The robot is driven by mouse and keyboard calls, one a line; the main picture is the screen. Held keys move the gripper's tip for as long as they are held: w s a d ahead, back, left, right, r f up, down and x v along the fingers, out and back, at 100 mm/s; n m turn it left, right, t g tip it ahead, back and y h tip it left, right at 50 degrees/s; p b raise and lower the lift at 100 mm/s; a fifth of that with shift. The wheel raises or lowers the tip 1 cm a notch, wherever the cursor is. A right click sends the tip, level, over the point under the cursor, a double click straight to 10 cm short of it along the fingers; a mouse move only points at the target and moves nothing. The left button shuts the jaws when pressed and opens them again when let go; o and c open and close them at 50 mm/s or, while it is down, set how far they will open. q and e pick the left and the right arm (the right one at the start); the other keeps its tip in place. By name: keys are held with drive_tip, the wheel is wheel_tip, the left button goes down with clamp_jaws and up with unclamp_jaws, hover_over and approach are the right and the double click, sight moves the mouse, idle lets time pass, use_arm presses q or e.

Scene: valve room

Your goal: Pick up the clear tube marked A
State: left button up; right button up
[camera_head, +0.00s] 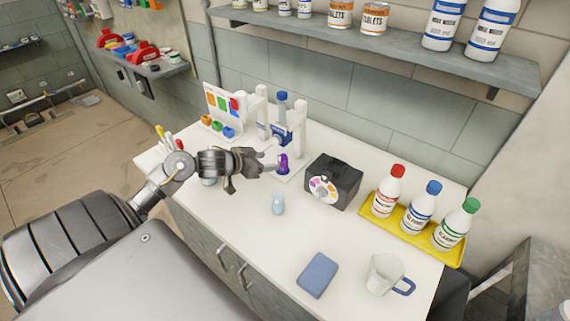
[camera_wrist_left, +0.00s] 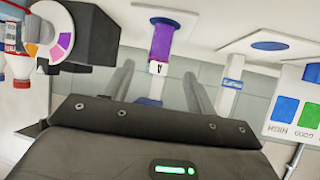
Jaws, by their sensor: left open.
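The clear tube marked A holds purple liquid and stands on a white stand beside the black box. It shows in the head view (camera_head: 283,164) and in the left wrist view (camera_wrist_left: 161,43), where its label with the letter A faces the camera. My left gripper (camera_head: 267,163) is at the left of the tube in the head view. In the left wrist view my left gripper (camera_wrist_left: 157,80) has its fingers apart, with the tube ahead and between them in the picture. I cannot tell whether the tube is within the fingers' reach. My right gripper is not in view.
A black box with a colour wheel (camera_head: 334,181) stands right of the tube. A blue-capped bottle (camera_head: 282,101) and a colour chart (camera_head: 220,103) are behind. A small pale-blue container (camera_head: 278,204), a blue sponge (camera_head: 317,274), a mug (camera_head: 384,274) and a yellow tray (camera_head: 410,235) with bottles stand nearer.

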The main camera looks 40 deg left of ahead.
sight(279, 159)
use_arm(q)
drive_tip(key=shift+w+d+f, duration=0.1)
drive_tip(key=shift+w, duration=0.3)
drive_tip(key=x, duration=0.4)
drive_tip(key=shift+w+f, duration=0.15)
drive_tip(key=shift+w+d+p, duration=0.1)
drive_tip(key=shift+w+p, duration=0.25)
drive_tip(key=shift+p, duration=0.15)
drive_tip(key=p+x, duration=0.1)
drive_tip(key=x, duration=0.3)
drive_tip(key=shift+w+f, duration=0.15)
drive_tip(key=shift+c, duration=0.4)
drive_tip(key=c, duration=1.1)
